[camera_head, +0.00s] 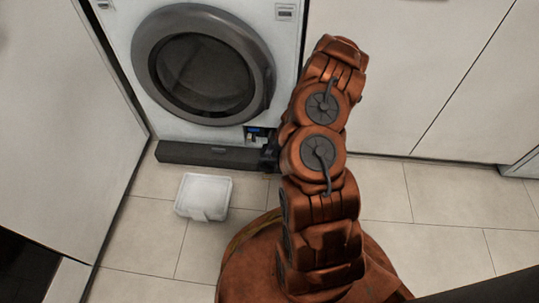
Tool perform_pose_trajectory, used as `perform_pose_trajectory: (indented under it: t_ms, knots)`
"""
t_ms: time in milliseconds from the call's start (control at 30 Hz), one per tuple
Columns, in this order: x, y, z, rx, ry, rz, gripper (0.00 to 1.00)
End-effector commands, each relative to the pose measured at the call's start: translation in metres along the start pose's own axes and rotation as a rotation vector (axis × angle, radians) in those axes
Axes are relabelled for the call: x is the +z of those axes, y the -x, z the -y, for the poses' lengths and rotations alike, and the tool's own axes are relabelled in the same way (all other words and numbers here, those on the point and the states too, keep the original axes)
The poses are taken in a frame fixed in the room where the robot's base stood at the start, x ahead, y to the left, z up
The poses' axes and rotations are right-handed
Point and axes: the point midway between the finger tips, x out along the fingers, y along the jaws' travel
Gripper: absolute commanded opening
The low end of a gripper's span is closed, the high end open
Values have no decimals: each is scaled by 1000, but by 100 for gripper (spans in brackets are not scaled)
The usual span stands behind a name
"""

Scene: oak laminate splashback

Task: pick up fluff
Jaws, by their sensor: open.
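I cannot make out any fluff for certain. A small dark opening (250,139) at the lower right of the washing machine (120,60) has a blue part and pale bits in it, too small to tell apart. My gripper (267,158) is a small dark shape at the left side of my orange arm, mostly hidden behind it. It is just below the opening, near the right end of a dark grey bar. It is open, and I see nothing held in it.
The dark grey bar (205,155) lies along the foot of the machine. A white, box-like container (203,196) stands on the tiled floor in front of it. A pale cabinet side (62,110) bounds the left; white cabinet fronts (400,80) stand right. Floor at the right is clear.

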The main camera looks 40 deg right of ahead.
Motion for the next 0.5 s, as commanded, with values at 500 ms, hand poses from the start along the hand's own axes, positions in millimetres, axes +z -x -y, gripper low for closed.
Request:
perform_pose_trajectory:
  t_ms: [500]
  knots:
    - [0,0,0,0,0,0,30]
